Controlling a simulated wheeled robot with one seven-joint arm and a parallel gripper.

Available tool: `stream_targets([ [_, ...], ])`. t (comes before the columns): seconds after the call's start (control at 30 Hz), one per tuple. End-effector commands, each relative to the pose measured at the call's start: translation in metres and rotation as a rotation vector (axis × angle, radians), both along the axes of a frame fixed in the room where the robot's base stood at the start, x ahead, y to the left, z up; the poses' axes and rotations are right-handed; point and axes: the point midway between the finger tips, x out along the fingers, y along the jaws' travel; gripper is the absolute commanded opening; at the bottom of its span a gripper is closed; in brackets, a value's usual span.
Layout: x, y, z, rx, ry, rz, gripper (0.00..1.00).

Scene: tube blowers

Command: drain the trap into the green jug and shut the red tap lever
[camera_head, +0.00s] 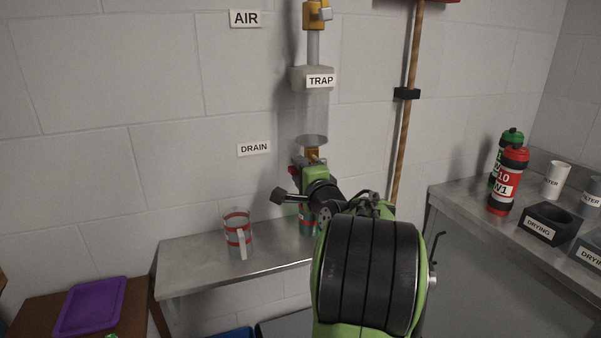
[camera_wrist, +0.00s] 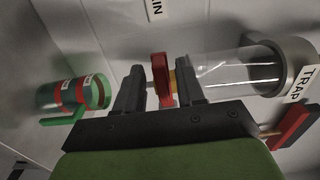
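The clear trap tube (camera_head: 313,112) hangs on the wall under its TRAP label; it also shows in the wrist view (camera_wrist: 235,72), with no liquid that I can make out. The brass drain valve (camera_head: 312,155) is below it. The red tap lever (camera_wrist: 161,78) stands between the fingers of my gripper (camera_wrist: 160,88), with a visible gap on the left finger's side. My gripper (camera_head: 298,174) is open around it. The green jug (camera_wrist: 75,95), with red bands, is below the drain; in the head view it (camera_head: 306,222) is mostly hidden behind my arm. Its contents are unclear.
A clear jug with red bands (camera_head: 238,236) stands on the steel shelf (camera_head: 195,262) to the left. A wooden pole (camera_head: 408,110) is right of the trap. Bottles (camera_head: 507,182) and black drying blocks (camera_head: 551,222) stand on the right bench. A purple tray (camera_head: 90,305) lies lower left.

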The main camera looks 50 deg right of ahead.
Motion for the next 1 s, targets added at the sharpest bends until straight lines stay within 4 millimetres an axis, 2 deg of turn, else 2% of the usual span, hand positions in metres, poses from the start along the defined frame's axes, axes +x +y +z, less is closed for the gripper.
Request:
stream_targets([
  [0.17,-0.012,0.005,0.001,-0.001,0.0,-0.004,0.38],
  [0.5,-0.092,0.053,0.0,-0.002,-0.003,-0.006,0.38],
  [0.7,-0.127,0.074,0.0,-0.001,-0.001,-0.004,0.38],
  [0.8,-0.134,0.079,0.0,-0.001,-0.001,-0.002,0.38],
  [1.0,-0.136,0.081,0.0,0.0,0.0,0.001,0.38],
])
